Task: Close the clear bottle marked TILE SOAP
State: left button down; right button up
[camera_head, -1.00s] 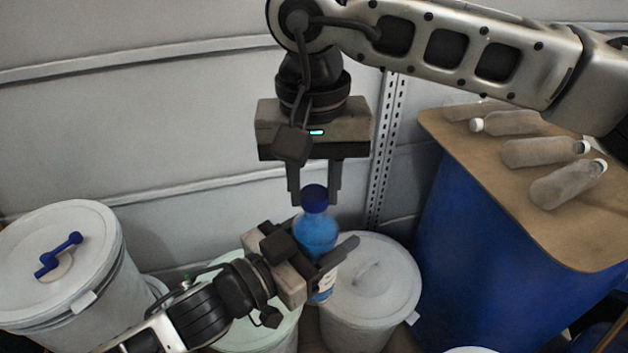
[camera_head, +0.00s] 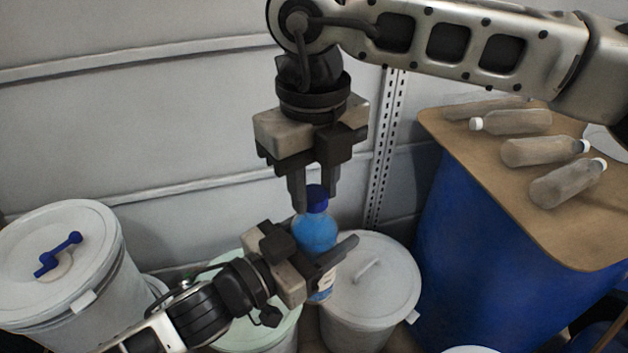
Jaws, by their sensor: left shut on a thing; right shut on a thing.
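A clear bottle with blue liquid (camera_head: 316,232) stands upright in the middle of the head view, with a blue cap (camera_head: 316,197) at its top. Its label is mostly hidden, so I cannot read the marking. My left gripper (camera_head: 335,262) comes in from the lower left and is shut on the bottle's body. My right gripper (camera_head: 314,196) points down from above and is shut on the blue cap. The cap sits at the bottle's neck; how tight it is I cannot tell.
A grey-lidded drum (camera_head: 385,285) and a pale green drum (camera_head: 232,335) stand below the bottle. A white drum with a blue handle (camera_head: 62,245) is at left. Several bottles lie on a brown board (camera_head: 475,150) on a blue drum (camera_head: 455,240) at right.

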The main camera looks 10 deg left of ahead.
jog(key=m, duration=1.4)
jog(key=o, duration=1.2)
jog(key=shift+c, duration=0.2)
jog(key=shift+r, duration=0.1)
notch_tip(320, 180, up, 12)
